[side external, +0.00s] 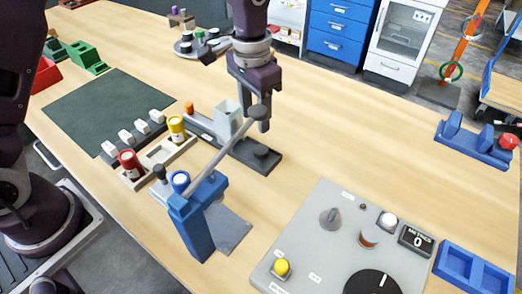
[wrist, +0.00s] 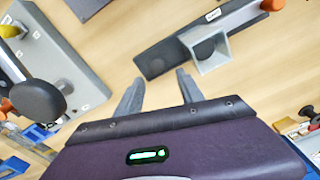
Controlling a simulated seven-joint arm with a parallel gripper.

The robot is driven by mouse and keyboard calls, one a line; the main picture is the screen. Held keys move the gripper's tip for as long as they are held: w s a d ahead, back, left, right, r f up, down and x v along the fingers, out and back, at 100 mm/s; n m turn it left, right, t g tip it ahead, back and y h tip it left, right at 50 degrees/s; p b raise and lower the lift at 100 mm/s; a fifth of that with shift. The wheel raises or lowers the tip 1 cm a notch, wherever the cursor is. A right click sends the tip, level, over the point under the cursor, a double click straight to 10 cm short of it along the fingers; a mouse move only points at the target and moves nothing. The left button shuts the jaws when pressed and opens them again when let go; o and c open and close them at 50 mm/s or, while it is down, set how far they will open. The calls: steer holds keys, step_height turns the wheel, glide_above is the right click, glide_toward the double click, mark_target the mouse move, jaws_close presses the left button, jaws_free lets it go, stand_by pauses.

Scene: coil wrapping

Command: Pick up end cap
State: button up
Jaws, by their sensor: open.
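No part is clearly marked as the end cap. My gripper (side external: 257,125) is open and empty above the rail. In the wrist view its fingertips (wrist: 159,76) are apart, close to the disc in the picture.
A blue stand (side external: 196,222) carries a grey lever with a dark knob (wrist: 38,98) close beside my gripper. Red and yellow spools (side external: 177,129) sit in a tray. A grey control panel (side external: 320,255) is at right. Bare table (side external: 350,130) lies behind it.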

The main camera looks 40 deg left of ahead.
mark_target(261, 149)
steer(key=f, duration=0.6)
steer(key=d+f, duration=0.1)
steer(key=f, duration=0.2)
steer(key=shift+w+f, duration=0.35)
steer(key=shift+w, duration=0.05)
jaws_close()
steer(key=shift+r, duration=0.1)
step_height(261, 149, up, 10)
steer(key=s+a+r+m, duration=0.1)
steer(key=s+a+r, duration=0.1)
steer(key=s, duration=0.7)
steer(key=s+a+r, duration=0.3)
steer(key=s, duration=0.7)
steer(key=shift+s+r+m, duration=0.2)
steer(key=shift+s+m, duration=0.1)
steer(key=shift+m, duration=0.1)
